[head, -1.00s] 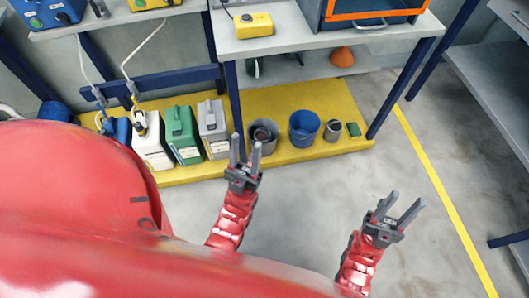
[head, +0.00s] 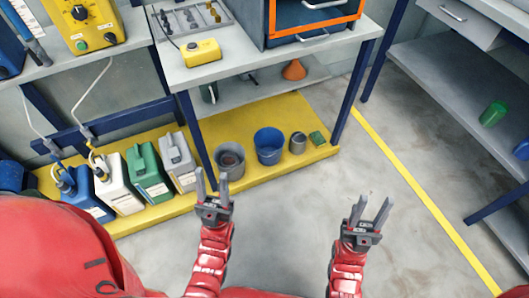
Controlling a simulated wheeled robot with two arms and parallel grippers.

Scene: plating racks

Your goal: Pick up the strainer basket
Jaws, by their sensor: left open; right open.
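A small grey metal cylinder (head: 298,143) stands on the yellow platform (head: 318,157); it may be the strainer basket, but it is too small to tell. A grey bucket (head: 228,171) with something dark inside and a blue bucket (head: 268,150) stand left of it. My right gripper (head: 371,212) is open and empty over the bare floor, right of and nearer than the cylinder.
Several jerrycans, including a green one (head: 148,175), line the platform's left part. A workbench (head: 192,79) with blue legs stands over it. An orange funnel (head: 293,70) lies on its lower shelf. A green cup (head: 493,114) sits on the right shelf. The middle floor is clear.

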